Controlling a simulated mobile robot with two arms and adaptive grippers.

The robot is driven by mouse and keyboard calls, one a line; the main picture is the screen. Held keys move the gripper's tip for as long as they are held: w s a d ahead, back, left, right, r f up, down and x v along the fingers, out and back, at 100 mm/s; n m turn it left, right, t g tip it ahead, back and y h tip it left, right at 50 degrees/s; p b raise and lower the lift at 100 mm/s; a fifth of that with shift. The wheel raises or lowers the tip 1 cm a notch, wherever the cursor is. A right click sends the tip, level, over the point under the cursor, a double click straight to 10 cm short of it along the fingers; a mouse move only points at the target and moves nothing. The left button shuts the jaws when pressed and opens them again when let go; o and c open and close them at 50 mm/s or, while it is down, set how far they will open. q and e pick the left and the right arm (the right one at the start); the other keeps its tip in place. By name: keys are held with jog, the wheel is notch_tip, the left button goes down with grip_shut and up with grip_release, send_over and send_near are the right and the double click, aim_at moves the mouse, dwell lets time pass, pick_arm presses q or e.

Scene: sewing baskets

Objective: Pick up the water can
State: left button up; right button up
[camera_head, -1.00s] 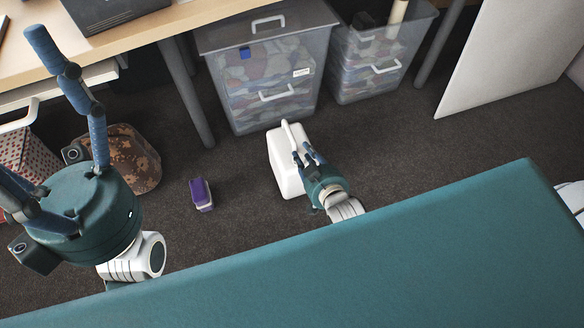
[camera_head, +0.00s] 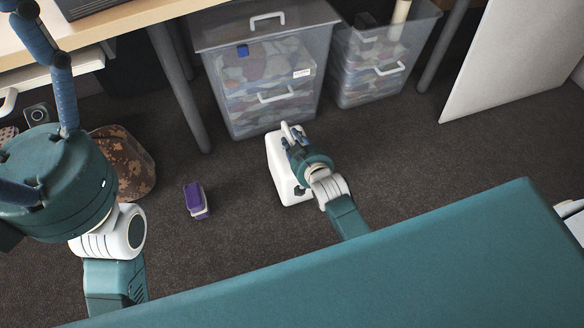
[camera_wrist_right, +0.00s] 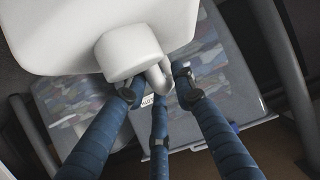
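The white water can (camera_head: 277,172) stands on the dark carpet in front of the plastic bins. In the right wrist view its white body (camera_wrist_right: 85,30) fills the top, with a round cap and a curved handle or spout below. My right gripper (camera_head: 291,141) is over the can's top right side. In the right wrist view its blue fingers (camera_wrist_right: 158,92) are spread, with the curved white part between the tips. I cannot tell whether they touch it. My left gripper (camera_head: 30,90) is at the far left, open and empty, its fingers partly out of frame.
A clear drawer bin (camera_head: 268,75) and a second bin (camera_head: 372,60) stand behind the can. A purple and white object (camera_head: 196,200) lies left of it. A brown patterned basket (camera_head: 128,165) is further left. A desk leg (camera_head: 182,90) and a white panel (camera_head: 515,55) flank the area.

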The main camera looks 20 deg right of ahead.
jog(key=shift+c, duration=0.3)
grip_shut()
jog(key=shift+w+r, duration=0.1)
jog(key=shift+r, duration=0.25)
